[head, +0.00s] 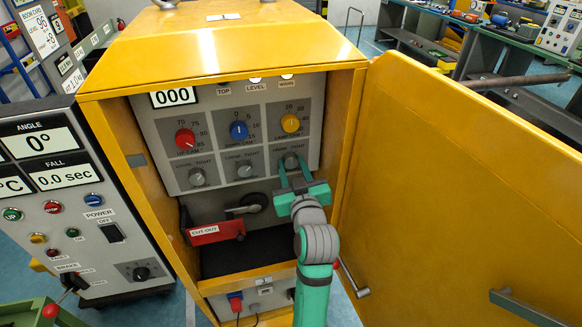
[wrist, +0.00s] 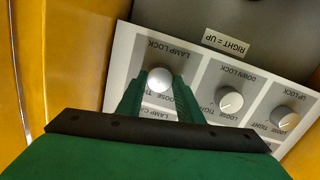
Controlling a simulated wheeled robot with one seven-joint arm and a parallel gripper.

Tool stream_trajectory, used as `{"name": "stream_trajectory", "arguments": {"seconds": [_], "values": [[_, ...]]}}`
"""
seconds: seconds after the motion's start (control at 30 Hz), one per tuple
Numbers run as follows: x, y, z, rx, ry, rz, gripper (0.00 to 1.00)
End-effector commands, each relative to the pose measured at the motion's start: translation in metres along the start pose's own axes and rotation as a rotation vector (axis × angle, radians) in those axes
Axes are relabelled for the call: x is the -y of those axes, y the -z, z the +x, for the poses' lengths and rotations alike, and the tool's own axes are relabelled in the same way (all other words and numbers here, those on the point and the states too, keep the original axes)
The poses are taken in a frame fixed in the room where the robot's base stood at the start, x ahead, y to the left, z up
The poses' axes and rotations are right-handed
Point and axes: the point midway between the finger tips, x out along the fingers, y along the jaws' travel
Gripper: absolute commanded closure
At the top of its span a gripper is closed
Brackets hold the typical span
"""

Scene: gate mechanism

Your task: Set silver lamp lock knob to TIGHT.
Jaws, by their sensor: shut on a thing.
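The silver lamp lock knob (head: 291,160) is the rightmost of three lock knobs in the lower row of the grey panel inside the yellow cabinet. In the wrist view the knob (wrist: 159,78) sits between the two green fingers, under the LAMP LOCK label. My gripper (head: 292,173) is shut on it, one finger on each side; the fingers also show in the wrist view (wrist: 157,92). LOOSE is printed at the left and TIGHT at the right above the knob in the head view. The knob's pointer mark cannot be made out, and its wrist-view labels are partly hidden.
The down lock knob (wrist: 230,101) and up lock knob (wrist: 285,118) are close beside it. Red (head: 185,139), blue (head: 239,130) and yellow (head: 290,123) knobs sit above. The open yellow door (head: 450,190) stands at the right.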

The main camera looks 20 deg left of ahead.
Motion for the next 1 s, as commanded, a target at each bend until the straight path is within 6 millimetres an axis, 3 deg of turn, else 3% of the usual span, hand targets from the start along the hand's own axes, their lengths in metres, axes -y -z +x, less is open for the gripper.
{"name": "stream_trajectory", "arguments": {"seconds": [0.6,1.0], "values": [[0.0005,0.0008,0.0005,0.036,0.057,0.544,0.89],[0.0,0.0005,0.0004,0.049,0.075,0.727,0.89]]}}
